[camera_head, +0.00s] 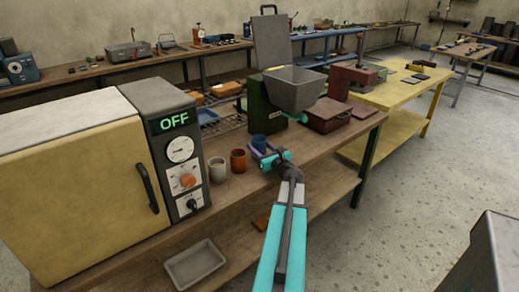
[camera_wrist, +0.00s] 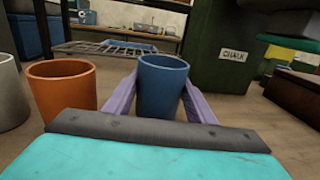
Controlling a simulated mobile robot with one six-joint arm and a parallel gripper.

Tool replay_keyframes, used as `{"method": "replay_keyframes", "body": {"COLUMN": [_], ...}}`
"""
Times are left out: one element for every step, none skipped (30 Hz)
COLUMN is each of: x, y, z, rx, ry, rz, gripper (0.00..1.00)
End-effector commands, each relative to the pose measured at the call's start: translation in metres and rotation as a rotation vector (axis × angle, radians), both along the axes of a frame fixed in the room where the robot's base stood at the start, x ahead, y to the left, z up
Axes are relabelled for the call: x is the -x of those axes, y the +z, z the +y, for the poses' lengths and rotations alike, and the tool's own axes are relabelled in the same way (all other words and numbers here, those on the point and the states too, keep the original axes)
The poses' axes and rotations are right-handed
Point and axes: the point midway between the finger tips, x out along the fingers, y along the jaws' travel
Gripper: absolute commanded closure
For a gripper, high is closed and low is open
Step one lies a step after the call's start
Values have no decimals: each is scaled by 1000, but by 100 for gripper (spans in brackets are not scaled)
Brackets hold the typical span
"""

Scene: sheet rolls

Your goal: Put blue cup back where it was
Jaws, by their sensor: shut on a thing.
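The blue cup (camera_head: 258,143) stands upright at the right end of a row of cups on the wooden bench (camera_head: 232,192). In the wrist view the blue cup (camera_wrist: 162,84) sits between the two purple fingers of my gripper (camera_wrist: 160,97). My gripper (camera_head: 262,152) is shut on the cup, with a finger on each side. Its base is hidden behind my gripper, so I cannot tell whether it touches the bench. An orange cup (camera_wrist: 62,92) stands just left of it, apart from it, and also shows in the head view (camera_head: 238,161).
A grey-white cup (camera_head: 217,169) stands left of the orange cup, beside the yellow oven (camera_head: 80,190) marked OFF. A green machine (camera_wrist: 232,45) labelled CHALK with a grey hopper (camera_head: 294,92) stands behind right. A red-brown box (camera_head: 328,115) is farther right. A tray (camera_head: 195,263) lies below.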

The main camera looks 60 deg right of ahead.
Motion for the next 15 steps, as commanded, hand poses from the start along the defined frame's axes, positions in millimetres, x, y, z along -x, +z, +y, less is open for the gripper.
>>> {"method": "replay_keyframes", "body": {"x": [0, 0, 0, 0, 0, 0, 0, 0, 0, 0, 0, 0, 0, 0, 0], "y": [-5, -7, -10, -11, -12, -13, -13, -13, -13, -13, -13, -13, -13, -13, -14], "z": [-1, 0, 0, 0, 0, 0, 0, 0, 0, 0, 0, 0, 0, 0, 0], "rx": [-1, -2, -1, -1, -1, 0, 0, 0, 0, 0, 0, 0, 0, 0, 0], "ry": [0, 0, 0, 0, 0, 0, 0, 0, 0, 0, 0, 0, 0, 0, 0], "rz": [0, 0, 0, 0, 0, 0, -1, -1, -1, -1, -1, -1, -1, -1, -1], "gripper": [73, 73, 73, 73, 73, 73, 73, 73, 73, 73, 73, 73, 73, 73, 73]}}
